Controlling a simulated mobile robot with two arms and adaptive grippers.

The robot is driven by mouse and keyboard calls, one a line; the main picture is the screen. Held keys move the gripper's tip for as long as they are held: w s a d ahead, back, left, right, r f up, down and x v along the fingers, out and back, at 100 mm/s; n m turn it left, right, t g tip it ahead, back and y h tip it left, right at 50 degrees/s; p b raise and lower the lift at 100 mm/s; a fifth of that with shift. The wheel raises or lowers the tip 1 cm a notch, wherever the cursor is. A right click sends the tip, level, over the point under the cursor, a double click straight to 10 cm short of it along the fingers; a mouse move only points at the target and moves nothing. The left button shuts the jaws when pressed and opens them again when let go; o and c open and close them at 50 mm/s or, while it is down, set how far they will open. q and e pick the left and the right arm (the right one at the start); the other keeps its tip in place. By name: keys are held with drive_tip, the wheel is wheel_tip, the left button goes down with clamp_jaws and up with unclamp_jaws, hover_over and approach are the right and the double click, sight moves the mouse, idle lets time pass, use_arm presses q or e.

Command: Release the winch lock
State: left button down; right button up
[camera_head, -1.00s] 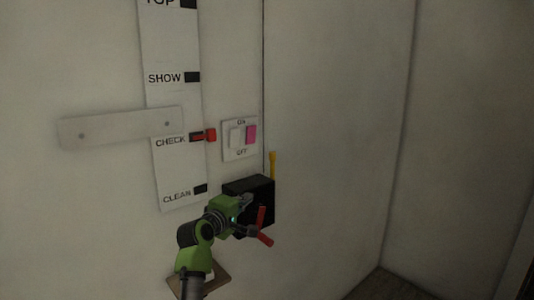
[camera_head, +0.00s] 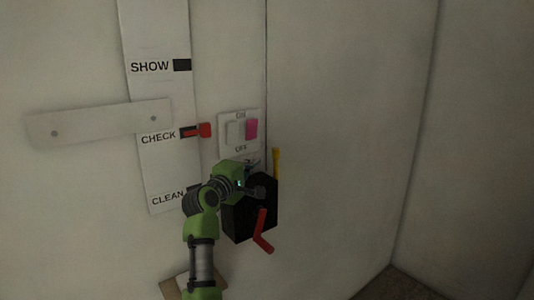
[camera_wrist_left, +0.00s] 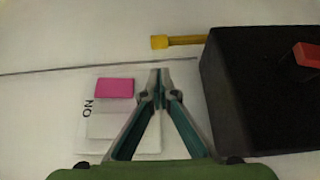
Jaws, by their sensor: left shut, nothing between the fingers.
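The winch is a black box (camera_head: 240,222) on the wall with a red crank (camera_head: 262,232) on its front. A yellow lever (camera_head: 276,163) stands upright at the box's upper right edge. My left gripper (camera_head: 258,164) is at the box's top, just below the switch plate and left of the lever. In the left wrist view its fingers (camera_wrist_left: 160,74) are shut and empty, between the switch plate and the black box (camera_wrist_left: 238,95). The yellow lever (camera_wrist_left: 182,41) shows apart from the fingertips there. My right gripper is not in view.
The switch plate (camera_head: 225,151) has a pink part (camera_head: 251,128) and ON/OFF labels. A bare plate (camera_head: 90,122) crosses the wall at left. The wall right of the box is clear.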

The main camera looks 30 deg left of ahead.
sight(275, 169)
use_arm(q)
drive_tip(key=w, duration=0.2)
drive_tip(key=w+p, duration=0.1)
drive_tip(key=shift+w+a+r, duration=0.15)
drive_tip(key=shift+w+r, duration=0.05)
drive_tip(key=shift+w, duration=0.15)
drive_tip(key=w, duration=0.1)
drive_tip(key=w+p, duration=0.1)
drive_tip(key=w, duration=0.1)
drive_tip(key=shift+w+a+f, duration=0.1)
drive_tip(key=shift+w+a, duration=0.05)
drive_tip(key=shift+a, duration=0.05)
drive_tip(key=shift+w, duration=0.9)
drive_tip(key=shift+w+a+p, duration=0.1)
drive_tip(key=shift+w+p, duration=0.05)
drive_tip(key=shift+p, duration=0.15)
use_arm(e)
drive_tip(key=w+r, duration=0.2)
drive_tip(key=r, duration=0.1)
use_arm(q)
drive_tip(key=shift+f, duration=0.1)
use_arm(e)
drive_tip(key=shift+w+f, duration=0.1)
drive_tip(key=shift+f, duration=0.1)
